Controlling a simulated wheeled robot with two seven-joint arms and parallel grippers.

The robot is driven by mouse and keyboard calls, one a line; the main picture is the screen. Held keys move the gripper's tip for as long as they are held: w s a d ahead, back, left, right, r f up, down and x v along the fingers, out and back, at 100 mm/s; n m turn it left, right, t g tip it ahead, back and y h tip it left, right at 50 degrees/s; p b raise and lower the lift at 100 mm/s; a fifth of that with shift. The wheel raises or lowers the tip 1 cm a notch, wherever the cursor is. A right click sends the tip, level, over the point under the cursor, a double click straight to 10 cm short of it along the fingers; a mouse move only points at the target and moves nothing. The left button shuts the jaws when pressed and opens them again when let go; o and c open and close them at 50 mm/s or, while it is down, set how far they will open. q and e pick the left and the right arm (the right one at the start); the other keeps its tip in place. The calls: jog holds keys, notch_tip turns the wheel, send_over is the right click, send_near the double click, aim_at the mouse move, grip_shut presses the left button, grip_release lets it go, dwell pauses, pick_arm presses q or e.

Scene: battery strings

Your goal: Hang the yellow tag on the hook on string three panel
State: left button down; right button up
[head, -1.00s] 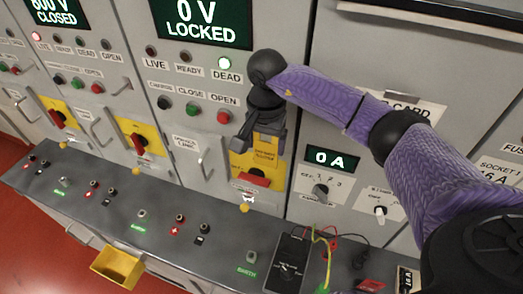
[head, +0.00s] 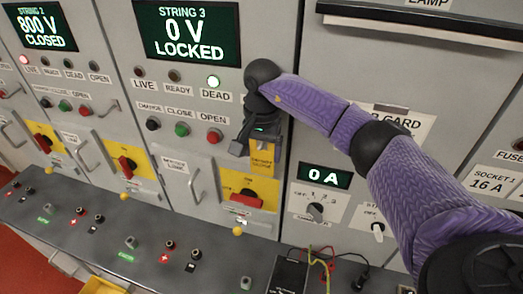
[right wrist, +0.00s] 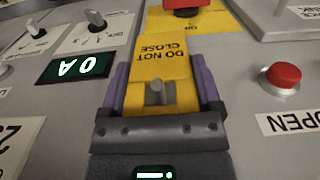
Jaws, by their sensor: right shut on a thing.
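The yellow tag (head: 262,158) with "DO NOT CLOSE" on it hangs below my right gripper (head: 259,140), in front of the string three panel (head: 170,110). In the right wrist view, the tag (right wrist: 165,50) lies between the two purple fingers of my right gripper (right wrist: 162,85), which is shut on it. A short grey peg (right wrist: 157,92), apparently the hook, shows at the tag's near end between the fingers. I cannot tell whether it passes through the tag. The gripper hides the hook in the head view. My left gripper is not in view.
Below the tag is a red switch handle (head: 247,199) on a yellow plate (head: 233,181). The string three display (head: 187,33) reads 0 V LOCKED. A red OPEN button (right wrist: 283,75) is beside the gripper. A dark ledge (head: 120,222) with terminals runs below.

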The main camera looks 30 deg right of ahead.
jog(key=shift+d, duration=0.1)
jog(key=o, duration=1)
jog(key=shift+r, duration=0.15)
